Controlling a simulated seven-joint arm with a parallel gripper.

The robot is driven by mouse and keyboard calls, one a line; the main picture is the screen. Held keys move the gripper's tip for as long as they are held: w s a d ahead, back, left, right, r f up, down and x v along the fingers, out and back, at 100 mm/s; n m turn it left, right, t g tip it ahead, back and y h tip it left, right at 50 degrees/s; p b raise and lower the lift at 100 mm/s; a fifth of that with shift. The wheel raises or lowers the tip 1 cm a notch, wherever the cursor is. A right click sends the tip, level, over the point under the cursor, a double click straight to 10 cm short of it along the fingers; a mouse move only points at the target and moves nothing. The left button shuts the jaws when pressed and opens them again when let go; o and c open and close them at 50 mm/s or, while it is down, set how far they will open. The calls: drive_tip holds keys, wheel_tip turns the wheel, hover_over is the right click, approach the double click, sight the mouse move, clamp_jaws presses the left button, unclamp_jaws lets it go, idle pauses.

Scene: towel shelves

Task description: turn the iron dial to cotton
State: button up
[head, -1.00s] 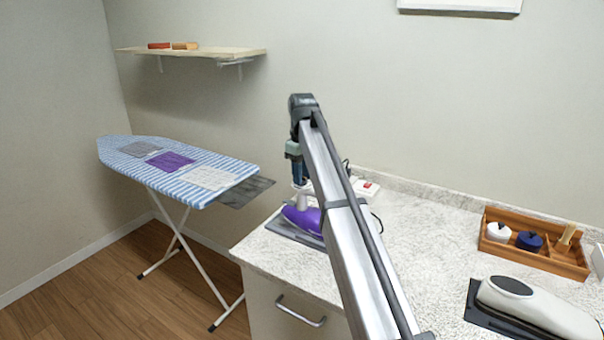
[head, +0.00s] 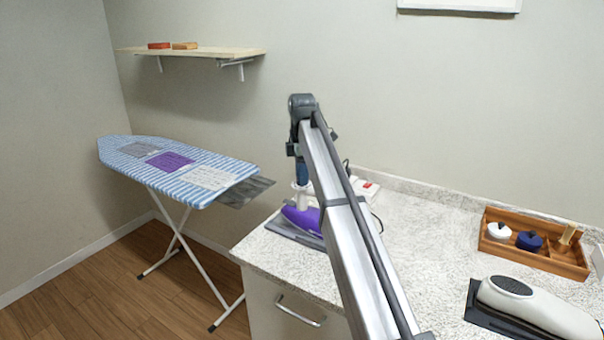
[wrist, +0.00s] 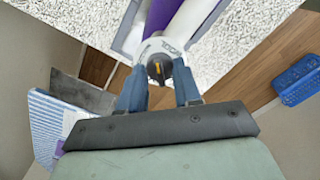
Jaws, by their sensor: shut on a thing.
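The purple and white iron (head: 304,218) rests on a grey plate near the left end of the counter; it also shows in the wrist view (wrist: 198,14). Its dial (wrist: 158,69) is dark with an orange pointer, set in a white collar with small lettering I cannot read. The pointer runs roughly up and down in the wrist view. My gripper (wrist: 160,74) has its two blue fingers closed on either side of the dial, gripping it. In the head view my gripper (head: 302,183) comes down on the iron from above, and my arm hides part of it.
A striped ironing board (head: 222,172) stands left of the counter (head: 420,250). A wooden tray (head: 560,262) with small items and a pale appliance (head: 540,308) on a dark base are at right. A red-switched strip (head: 368,187) lies behind my arm. The counter's middle is clear.

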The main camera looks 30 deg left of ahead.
drive_tip(key=n, duration=0.4)
drive_tip(key=shift+n, duration=2.5)
drive_tip(key=o, duration=1.1)
drive_tip(key=shift+c, duration=0.2)
wheel_tip(320, 180, up, 14)
drive_tip(key=shift+f, duration=0.15)
